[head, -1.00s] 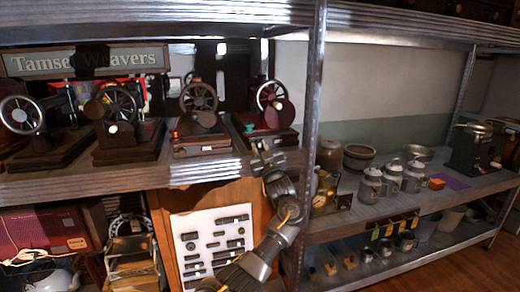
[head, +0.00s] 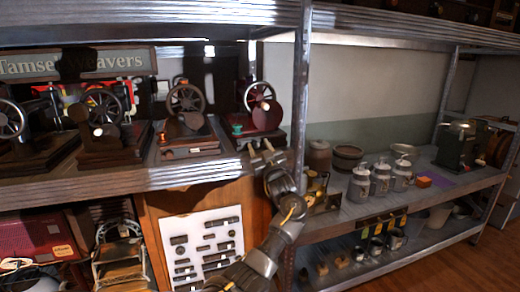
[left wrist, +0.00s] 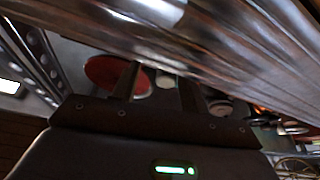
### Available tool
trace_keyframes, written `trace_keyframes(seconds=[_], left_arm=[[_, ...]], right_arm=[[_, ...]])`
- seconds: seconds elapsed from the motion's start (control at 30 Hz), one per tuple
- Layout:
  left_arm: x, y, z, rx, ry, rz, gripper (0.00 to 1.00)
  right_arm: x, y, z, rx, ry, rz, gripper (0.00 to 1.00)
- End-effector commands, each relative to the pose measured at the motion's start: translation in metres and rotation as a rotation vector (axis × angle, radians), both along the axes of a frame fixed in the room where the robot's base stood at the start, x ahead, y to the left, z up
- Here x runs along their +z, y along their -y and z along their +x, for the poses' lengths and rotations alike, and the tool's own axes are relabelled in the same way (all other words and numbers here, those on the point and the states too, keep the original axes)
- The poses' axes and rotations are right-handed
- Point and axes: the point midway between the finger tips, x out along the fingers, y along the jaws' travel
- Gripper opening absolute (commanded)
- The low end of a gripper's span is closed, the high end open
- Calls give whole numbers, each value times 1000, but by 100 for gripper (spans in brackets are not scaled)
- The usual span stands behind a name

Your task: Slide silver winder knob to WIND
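A dark red winder machine (head: 268,118) with a spoked silver wheel (head: 258,95) stands at the right end of the upper left shelf. A small pale silver knob (head: 266,106) shows on its red disc. No WIND mark is readable. My left gripper (head: 261,149) is at the shelf's front edge, just below and in front of this machine. Its two fingers are apart. In the left wrist view the open fingers (left wrist: 157,82) point toward the red disc (left wrist: 103,72), and a pale round part (left wrist: 165,80) shows between them. My right gripper is not in view.
The metal shelf edge (head: 150,180) runs close by the left gripper and crosses the top of the left wrist view (left wrist: 200,40). Similar winder machines (head: 187,105) stand to the left. A metal post (head: 301,90) rises just right. Metal canisters (head: 360,184) stand on the lower right shelf.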

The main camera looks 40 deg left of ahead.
Motion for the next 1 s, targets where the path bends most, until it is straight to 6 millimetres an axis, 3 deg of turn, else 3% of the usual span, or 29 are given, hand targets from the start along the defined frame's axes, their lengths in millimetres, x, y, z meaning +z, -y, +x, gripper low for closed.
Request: trace_keyframes(seconds=[0.27, 0.7, 1.0], left_arm=[[-4, 5, -3, 1, 0, -1, 44], [-35, 72, -34, -2, 2, -3, 44], [-41, 91, -43, 0, 0, 0, 44]], right_arm=[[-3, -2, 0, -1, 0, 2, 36], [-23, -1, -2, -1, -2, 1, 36], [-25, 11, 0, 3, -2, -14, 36]])
